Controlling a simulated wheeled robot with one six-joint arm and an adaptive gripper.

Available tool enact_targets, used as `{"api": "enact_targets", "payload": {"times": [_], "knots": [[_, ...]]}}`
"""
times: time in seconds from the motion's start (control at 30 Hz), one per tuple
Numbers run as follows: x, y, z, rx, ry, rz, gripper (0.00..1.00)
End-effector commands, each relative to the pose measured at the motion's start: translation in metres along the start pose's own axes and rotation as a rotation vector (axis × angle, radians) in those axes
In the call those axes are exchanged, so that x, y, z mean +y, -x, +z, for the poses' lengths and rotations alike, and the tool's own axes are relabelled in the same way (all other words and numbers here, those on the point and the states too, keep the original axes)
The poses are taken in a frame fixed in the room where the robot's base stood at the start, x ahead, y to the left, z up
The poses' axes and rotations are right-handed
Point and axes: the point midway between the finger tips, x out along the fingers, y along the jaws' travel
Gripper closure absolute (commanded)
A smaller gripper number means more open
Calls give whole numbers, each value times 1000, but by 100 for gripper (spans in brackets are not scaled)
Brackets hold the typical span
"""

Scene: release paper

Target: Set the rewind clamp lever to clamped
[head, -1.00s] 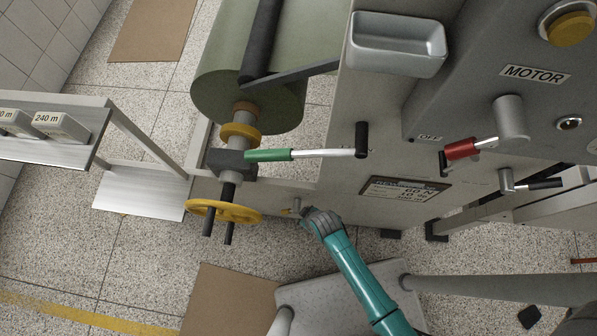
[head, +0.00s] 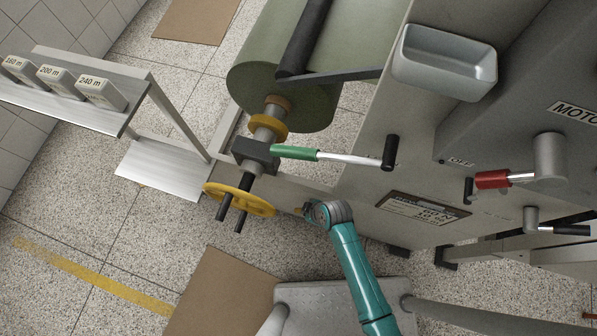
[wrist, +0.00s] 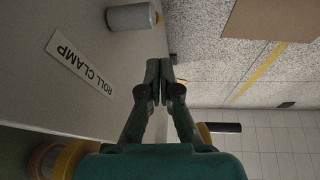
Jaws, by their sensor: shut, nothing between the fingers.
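The label "ROLL CLAMP" (wrist: 80,70) is on the machine's wall in the wrist view. A grey cylindrical stub (wrist: 132,17) stands out from that wall, above and left of my fingertips. My gripper (wrist: 160,75) is shut and empty, beside the wall and apart from the stub. In the head view my wrist is below a lever with a green sleeve (head: 295,152) and black end grip; my fingertips are hard to make out there. That lever extends right from a dark block on the roll shaft. I cannot tell which lever is the rewind clamp lever.
A yellow handwheel (head: 240,198) is left of my wrist, under the green roll (head: 285,85). A red-sleeved lever (head: 492,180) and a smaller black-handled lever (head: 560,230) are at the right. A shelf (head: 95,115) with labelled blocks is at the left.

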Motion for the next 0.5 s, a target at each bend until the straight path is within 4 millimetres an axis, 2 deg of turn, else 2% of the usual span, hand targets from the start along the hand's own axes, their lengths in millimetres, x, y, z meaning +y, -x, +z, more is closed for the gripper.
{"api": "enact_targets", "payload": {"times": [0.1,0.2,0.37,0.5], "knots": [[3,2,-19,38,137,-46,100],[3,3,-28,61,215,-71,100],[2,-1,-33,73,260,-85,100],[0,-16,-34,72,260,-85,100]]}}
